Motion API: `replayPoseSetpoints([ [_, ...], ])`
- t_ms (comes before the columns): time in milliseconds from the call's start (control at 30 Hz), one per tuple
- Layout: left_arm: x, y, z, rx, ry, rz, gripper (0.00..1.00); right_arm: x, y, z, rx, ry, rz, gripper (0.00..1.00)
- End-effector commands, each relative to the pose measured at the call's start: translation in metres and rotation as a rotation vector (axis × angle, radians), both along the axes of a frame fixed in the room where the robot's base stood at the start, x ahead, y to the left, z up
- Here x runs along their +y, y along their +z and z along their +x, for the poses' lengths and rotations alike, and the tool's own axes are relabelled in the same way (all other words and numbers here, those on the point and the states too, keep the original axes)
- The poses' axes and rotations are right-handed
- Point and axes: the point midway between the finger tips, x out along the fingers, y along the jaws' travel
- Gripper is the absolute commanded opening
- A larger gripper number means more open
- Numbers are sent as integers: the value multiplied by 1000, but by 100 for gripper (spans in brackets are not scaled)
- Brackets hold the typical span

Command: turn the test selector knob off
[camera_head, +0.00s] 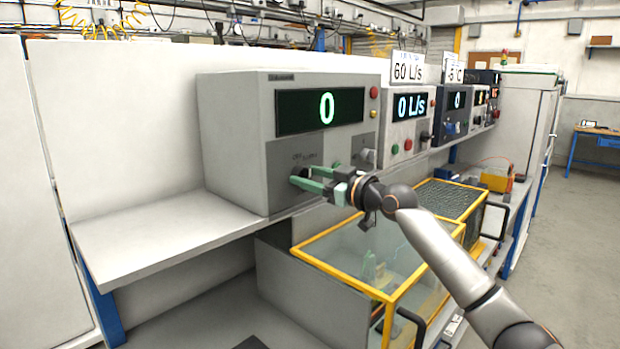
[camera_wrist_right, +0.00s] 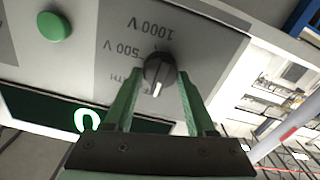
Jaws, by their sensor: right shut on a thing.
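The test selector knob (camera_wrist_right: 159,70) is a round black knob with a white pointer line on the grey front panel of the tester (camera_head: 233,140). In the right wrist view its pointer points down, toward the display side, away from the printed 1000 V mark. My right gripper (camera_head: 302,177) reaches the knob from the right, with its green fingers on either side of it, shut on it. In the head view the fingers hide most of the knob. The tester's display (camera_head: 320,110) reads 0. My left gripper is not in view.
A green button (camera_wrist_right: 54,26) sits beside the knob on the panel. A red button (camera_head: 374,93) is at the panel's upper right. Other instruments (camera_head: 408,120) stand to the right on the shelf. A yellow-framed clear box (camera_head: 345,250) is below. The shelf (camera_head: 150,225) left is bare.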

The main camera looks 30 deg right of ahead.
Motion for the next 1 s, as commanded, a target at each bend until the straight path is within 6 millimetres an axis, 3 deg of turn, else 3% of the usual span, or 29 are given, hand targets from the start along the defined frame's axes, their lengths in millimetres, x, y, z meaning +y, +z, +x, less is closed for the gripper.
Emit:
replayPoseSetpoints([
  [533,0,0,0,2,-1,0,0,0,0,0,-9,0,-28,0],
  [567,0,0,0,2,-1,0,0,0,0,0,-9,0,-29,58],
  [800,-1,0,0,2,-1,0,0,0,0,0,-8,0,-26,85],
  [1000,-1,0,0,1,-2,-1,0,0,0,0,-8,0,-24,86],
])
